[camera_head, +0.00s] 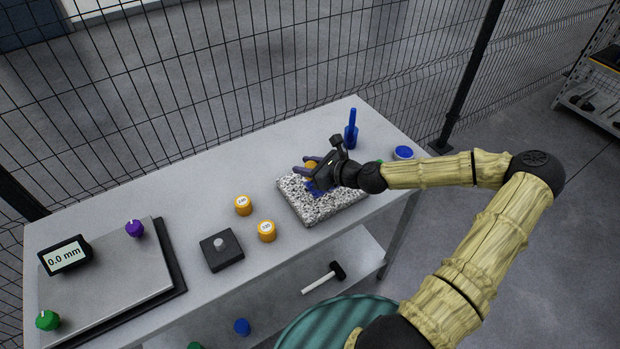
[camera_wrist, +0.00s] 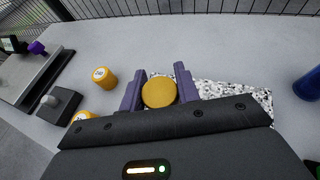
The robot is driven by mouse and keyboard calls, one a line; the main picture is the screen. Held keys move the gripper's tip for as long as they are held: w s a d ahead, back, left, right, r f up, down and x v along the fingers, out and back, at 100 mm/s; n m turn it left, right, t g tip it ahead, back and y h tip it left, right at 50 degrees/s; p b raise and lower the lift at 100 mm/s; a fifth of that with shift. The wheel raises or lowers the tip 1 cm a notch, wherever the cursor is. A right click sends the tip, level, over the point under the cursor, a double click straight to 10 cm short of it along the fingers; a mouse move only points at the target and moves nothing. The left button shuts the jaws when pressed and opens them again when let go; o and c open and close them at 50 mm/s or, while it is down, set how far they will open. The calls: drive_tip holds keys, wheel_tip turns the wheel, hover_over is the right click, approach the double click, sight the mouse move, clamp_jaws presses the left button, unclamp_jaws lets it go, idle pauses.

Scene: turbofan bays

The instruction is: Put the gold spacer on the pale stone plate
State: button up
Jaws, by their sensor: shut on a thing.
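My gripper (camera_head: 312,172) is shut on a gold spacer (camera_wrist: 159,92), which sits between its two purple fingers in the wrist view. In the head view the held gold spacer (camera_head: 310,164) is partly hidden by the fingers. The pale speckled stone plate (camera_head: 320,208) lies on the bench right under the gripper, and it also shows behind the fingers in the wrist view (camera_wrist: 240,97). I cannot tell whether the spacer touches the plate. Two more gold spacers with white labelled tops, one (camera_head: 243,205) and another (camera_head: 267,231), stand on the bench left of the plate.
A black block with a grey knob (camera_head: 222,250) stands left of the spacers. Further left is a grey surface plate (camera_head: 110,270) with a 0.0 mm display (camera_head: 65,256) and purple and green knobs. A blue tool (camera_head: 351,132) and a blue-topped dish (camera_head: 403,153) stand behind and right of the stone plate.

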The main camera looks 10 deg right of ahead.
sight(307, 186)
drive_tip(key=shift+f, duration=0.8)
drive_tip(key=shift+f+p, duration=0.3)
drive_tip(key=shift+f, duration=1.6)
drive_tip(key=shift+f, duration=0.1)
drive_tip(key=o, duration=1.1)
drive_tip(key=b+v, duration=0.2)
drive_tip(key=v, duration=1)
